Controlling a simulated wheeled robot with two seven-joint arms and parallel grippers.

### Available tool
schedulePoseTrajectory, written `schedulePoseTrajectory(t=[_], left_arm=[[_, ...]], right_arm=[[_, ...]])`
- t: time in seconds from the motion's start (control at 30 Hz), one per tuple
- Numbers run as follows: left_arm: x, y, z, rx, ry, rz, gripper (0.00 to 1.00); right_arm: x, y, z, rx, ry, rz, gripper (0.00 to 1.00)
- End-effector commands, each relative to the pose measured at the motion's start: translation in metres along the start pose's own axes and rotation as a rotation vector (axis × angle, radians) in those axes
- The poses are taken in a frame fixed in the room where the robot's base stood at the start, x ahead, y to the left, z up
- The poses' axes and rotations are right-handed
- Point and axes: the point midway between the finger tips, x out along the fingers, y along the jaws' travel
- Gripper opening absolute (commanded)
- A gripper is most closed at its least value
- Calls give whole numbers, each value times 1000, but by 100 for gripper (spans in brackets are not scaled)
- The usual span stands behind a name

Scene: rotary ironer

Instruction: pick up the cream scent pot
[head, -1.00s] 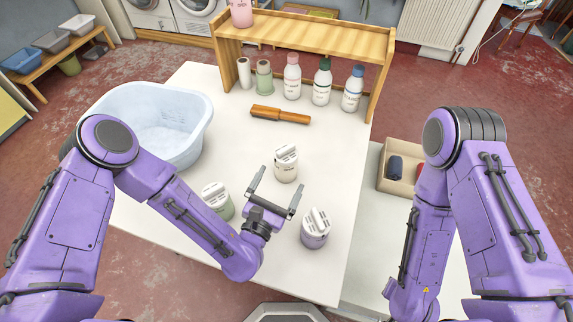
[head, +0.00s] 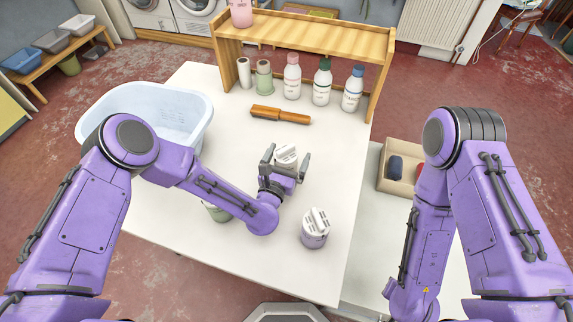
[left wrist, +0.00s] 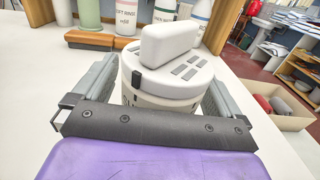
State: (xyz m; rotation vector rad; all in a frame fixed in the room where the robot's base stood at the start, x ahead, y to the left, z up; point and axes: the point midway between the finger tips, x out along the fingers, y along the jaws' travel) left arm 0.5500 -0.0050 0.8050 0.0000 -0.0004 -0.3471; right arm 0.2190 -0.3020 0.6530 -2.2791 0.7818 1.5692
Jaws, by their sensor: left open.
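The cream scent pot (head: 286,154) stands upright on the white table, its slotted white lid on top. My left gripper (head: 287,163) is open with its two fingers on either side of the pot. In the left wrist view the pot (left wrist: 165,80) stands between the fingers, and its lower part is hidden by the gripper body. I cannot tell whether the fingers touch it. A green pot (head: 218,213) is mostly hidden under my left forearm. A purple-grey pot (head: 315,230) stands nearer the front. My right gripper is out of view.
Behind the pot lies a wooden-handled tool (head: 280,115). Several bottles (head: 322,84) stand by the wooden shelf (head: 310,38). A pale blue basin (head: 170,105) is at the left, and a box (head: 393,185) at the right.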

Motion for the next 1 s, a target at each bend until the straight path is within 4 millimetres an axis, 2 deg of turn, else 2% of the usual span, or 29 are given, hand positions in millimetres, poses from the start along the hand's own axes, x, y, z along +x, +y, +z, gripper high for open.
schedulePoseTrajectory(t=[0.2,0.37,0.4,0.63,0.7,0.77,1.0], left_arm=[[1,0,0,0,1,0,99],[1,0,0,0,1,0,47],[1,0,0,0,1,0,43],[1,0,1,1,0,0,42],[1,0,6,0,0,0,42],[2,0,16,0,-1,0,42],[1,1,74,-1,-2,0,42]], right_arm=[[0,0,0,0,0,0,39],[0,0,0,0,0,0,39],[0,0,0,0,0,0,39],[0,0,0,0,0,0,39],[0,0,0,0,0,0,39],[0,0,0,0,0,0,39],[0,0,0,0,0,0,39]])
